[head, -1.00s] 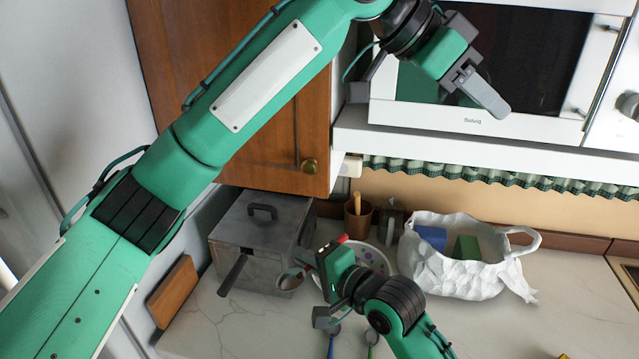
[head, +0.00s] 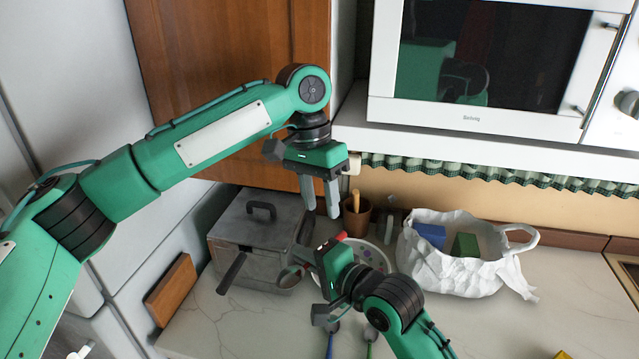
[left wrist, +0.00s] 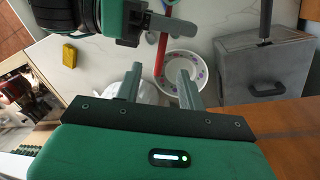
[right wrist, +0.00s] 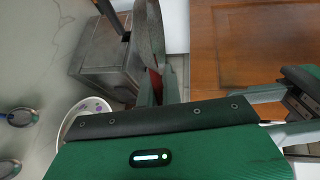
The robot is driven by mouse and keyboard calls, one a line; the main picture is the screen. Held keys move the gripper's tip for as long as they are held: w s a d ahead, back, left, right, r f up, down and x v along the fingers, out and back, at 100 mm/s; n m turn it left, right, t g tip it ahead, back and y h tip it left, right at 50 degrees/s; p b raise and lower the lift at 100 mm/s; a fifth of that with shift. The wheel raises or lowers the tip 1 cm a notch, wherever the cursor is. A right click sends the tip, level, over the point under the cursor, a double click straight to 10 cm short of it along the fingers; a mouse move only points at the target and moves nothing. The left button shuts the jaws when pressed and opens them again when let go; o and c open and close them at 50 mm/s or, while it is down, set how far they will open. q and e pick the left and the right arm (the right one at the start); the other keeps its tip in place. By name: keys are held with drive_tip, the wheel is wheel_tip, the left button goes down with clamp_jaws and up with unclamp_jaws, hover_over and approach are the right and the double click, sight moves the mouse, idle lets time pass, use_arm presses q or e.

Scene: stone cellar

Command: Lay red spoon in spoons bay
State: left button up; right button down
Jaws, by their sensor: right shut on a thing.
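The red spoon is held by my right gripper (right wrist: 159,84). Its dark bowl (head: 290,277) sticks out left of that gripper in the head view, near the grey metal box. The spoon's red handle (left wrist: 161,55) shows in the left wrist view, reaching over the white bowl's edge and between my left fingers as seen from there. My left gripper (head: 320,210) is open and empty, pointing down above and behind the right one. Contact between it and the handle is not visible. I cannot make out a spoons bay in any view.
The grey lidded box (head: 256,240) stands left and the patterned white bowl (head: 374,249) behind my right gripper. A brown pot (head: 357,219) and a white bag (head: 455,272) stand near the wall. Blue- and green-handled spoons (head: 369,348) lie in front. Counter at right is largely clear.

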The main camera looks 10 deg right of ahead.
use_arm(q)
drive_tip(key=f, duration=0.3)
drive_tip(key=s+f, duration=0.1)
drive_tip(key=f, duration=0.1)
drive_tip(key=d+f, duration=0.1)
drive_tip(key=f, duration=0.2)
drive_tip(key=shift+s+d+f, duration=0.1)
drive_tip(key=shift+s+f, duration=0.05)
drive_tip(key=shift+f, duration=0.2)
drive_tip(key=shift+c, duration=0.4)
clamp_jaws()
use_arm(e)
drive_tip(key=c, duration=1.5)
unclamp_jaws()
drive_tip(key=shift+c, duration=0.2)
drive_tip(key=shift+o, duration=0.2)
